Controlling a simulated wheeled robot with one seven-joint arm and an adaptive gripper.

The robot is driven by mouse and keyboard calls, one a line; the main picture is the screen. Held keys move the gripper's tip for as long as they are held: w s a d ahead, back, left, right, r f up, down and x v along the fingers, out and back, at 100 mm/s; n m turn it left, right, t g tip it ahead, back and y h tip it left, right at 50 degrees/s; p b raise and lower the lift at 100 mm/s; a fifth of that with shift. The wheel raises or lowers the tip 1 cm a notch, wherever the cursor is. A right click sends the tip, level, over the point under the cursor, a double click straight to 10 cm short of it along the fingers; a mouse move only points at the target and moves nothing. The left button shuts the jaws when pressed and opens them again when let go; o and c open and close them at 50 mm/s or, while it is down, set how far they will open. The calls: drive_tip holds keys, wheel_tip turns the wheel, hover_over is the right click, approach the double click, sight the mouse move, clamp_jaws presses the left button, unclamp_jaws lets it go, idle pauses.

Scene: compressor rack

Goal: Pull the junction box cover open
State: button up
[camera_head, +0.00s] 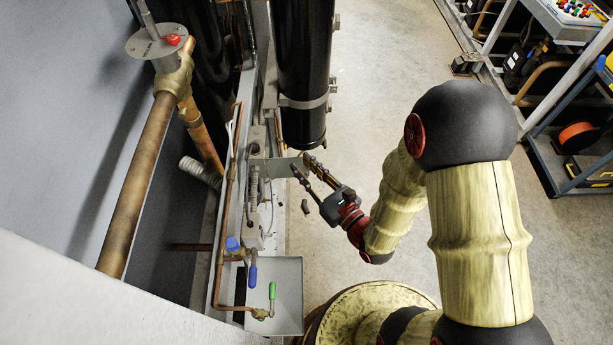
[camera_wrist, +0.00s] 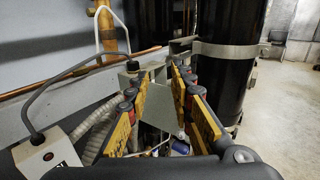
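A grey plate, which looks like the junction box cover (camera_head: 277,168), juts right from the rack below the black cylinder in the head view. My gripper (camera_head: 300,162) reaches it from the lower right, with its fingertips at the plate's right end. In the wrist view my gripper (camera_wrist: 158,70) shows two yellow-padded fingers spread apart, with a gap between the tips. A grey box surface (camera_wrist: 128,82) shows behind the left finger, partly hidden by it. I cannot tell whether either finger touches the plate.
The black cylinder (camera_head: 303,70) stands close above my fingers, also in the wrist view (camera_wrist: 225,75). Copper pipes (camera_head: 140,180) run at left. A grey tray-like panel (camera_head: 288,285) with valves lies below.

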drive_tip(key=r, duration=0.4)
drive_tip(key=shift+s+d+r, duration=0.1)
drive_tip(key=shift+d+r, duration=0.05)
drive_tip(key=shift+d, duration=0.15)
drive_tip(key=shift+c, duration=0.5)
